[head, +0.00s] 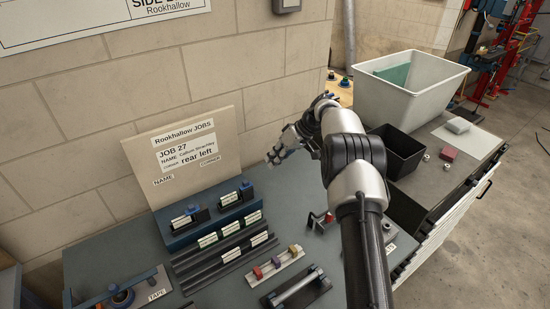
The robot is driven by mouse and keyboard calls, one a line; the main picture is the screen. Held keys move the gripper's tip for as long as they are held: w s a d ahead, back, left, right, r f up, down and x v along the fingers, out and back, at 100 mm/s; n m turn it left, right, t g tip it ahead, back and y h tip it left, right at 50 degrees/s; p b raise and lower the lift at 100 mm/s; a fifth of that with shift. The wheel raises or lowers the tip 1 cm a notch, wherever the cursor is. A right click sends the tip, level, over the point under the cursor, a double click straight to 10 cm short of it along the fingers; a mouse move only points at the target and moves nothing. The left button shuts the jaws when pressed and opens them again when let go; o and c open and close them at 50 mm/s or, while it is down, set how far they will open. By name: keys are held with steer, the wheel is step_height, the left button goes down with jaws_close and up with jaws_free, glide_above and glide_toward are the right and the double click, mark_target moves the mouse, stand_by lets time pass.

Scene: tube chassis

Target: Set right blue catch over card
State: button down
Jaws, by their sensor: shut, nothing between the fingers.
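A blue stand (184,239) at the foot of the job board carries two dark holders, each with a white card. The right card (229,199) has the right blue catch (246,185) at its right end. The left card (182,220) has another blue catch (195,209) at its right end. I cannot tell whether either catch lies over its card. My gripper (273,157) is shut and empty. It is in front of the brick wall, up and to the right of the right catch, apart from it.
The job board (190,160) stands behind the stand. Dark rails with several cards (225,250), a tray with red, purple and yellow pieces (276,265), and a dark rod fixture (298,288) lie in front. A black bin (395,150) and white tub (400,105) stand right.

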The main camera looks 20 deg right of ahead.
mark_target(246, 181)
steer(key=a+f, duration=0.4)
steer(key=a, duration=0.3)
steer(key=shift+f+b, duration=0.25)
steer(key=shift+b, duration=0.15)
steer(key=shift+s+a+b, duration=0.3)
steer(key=shift+a+b, duration=0.1)
steer(key=shift+a, duration=0.4)
steer(key=shift+s+a+b, duration=0.25)
steer(key=shift+a+b, duration=0.15)
steer(key=shift+a, duration=0.35)
steer(key=shift+d+r, duration=0.1)
steer(key=v, duration=1.1)
steer(key=shift+d+r, duration=0.25)
steer(key=shift+r, duration=0.1)
